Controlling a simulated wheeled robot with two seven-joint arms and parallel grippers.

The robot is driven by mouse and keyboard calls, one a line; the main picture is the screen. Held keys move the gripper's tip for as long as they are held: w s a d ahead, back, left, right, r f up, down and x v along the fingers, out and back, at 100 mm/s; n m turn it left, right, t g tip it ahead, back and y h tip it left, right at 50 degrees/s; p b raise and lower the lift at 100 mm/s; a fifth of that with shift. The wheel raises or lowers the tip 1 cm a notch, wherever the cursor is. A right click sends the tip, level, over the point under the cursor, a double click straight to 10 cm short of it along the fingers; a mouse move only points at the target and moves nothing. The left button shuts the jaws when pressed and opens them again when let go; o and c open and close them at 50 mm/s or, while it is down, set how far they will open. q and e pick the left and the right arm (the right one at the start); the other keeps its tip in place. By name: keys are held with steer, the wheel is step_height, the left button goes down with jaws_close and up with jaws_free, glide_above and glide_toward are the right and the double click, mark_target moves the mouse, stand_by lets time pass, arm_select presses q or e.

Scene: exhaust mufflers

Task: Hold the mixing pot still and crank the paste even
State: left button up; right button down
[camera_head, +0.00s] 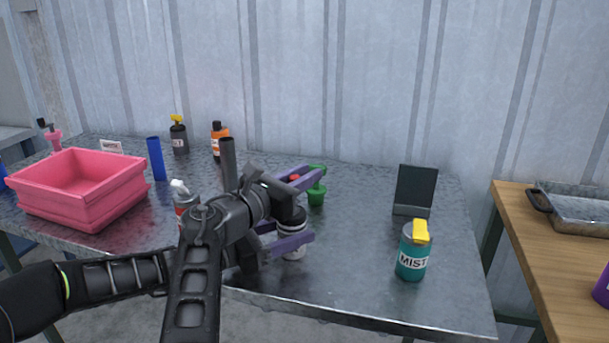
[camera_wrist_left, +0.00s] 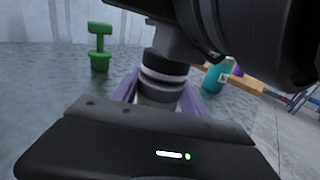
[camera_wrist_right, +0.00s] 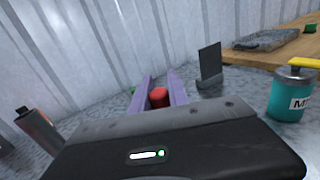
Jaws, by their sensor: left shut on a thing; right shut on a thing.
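The mixing pot (camera_head: 292,222) is a small upright jar with dark and white bands on the metal table. It also shows in the left wrist view (camera_wrist_left: 162,78). My left gripper (camera_head: 293,235) is shut around its body, with a purple finger on each side. The crank's red knob (camera_head: 294,178) is above the pot, between the purple fingers of my right gripper (camera_head: 308,176), which is shut on it. The knob also shows in the right wrist view (camera_wrist_right: 159,97). The paste and most of the crank are hidden by my grippers.
A green object (camera_head: 317,188) stands just behind the pot. A teal MIST can (camera_head: 412,258) and a dark upright panel (camera_head: 415,188) stand to the right. A pink bin (camera_head: 85,212), a blue cylinder (camera_head: 156,158) and bottles are at left. The table's front right is clear.

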steer(key=c, duration=1.3)
jaws_free()
steer(key=shift+f, duration=0.1)
steer(key=shift+o, duration=0.2)
step_height(320, 180, up, 10)
